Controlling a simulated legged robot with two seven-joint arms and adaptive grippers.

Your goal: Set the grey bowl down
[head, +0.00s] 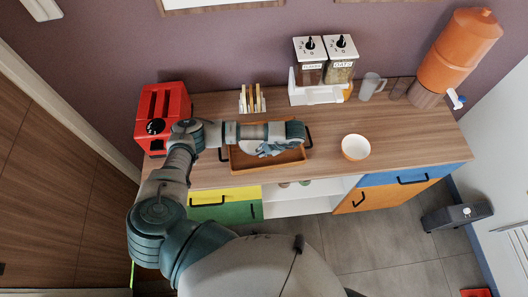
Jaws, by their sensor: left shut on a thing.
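My left arm reaches in over the wooden tray (239,164) on the counter. My left gripper (268,149) points down over the tray, below the wrist, and is shut on the grey bowl (250,147). Only a pale part of the bowl shows, beside the fingers; my arm and gripper hide the rest. I cannot tell whether the bowl touches the tray floor. My right gripper is not in view.
An orange bowl with a white inside (356,147) stands right of the tray. A red toaster (163,112) is at the left, a toast rack (252,100) and dispensers (325,62) behind. An orange water dispenser (460,50) stands at the right. Counter right of the orange bowl is clear.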

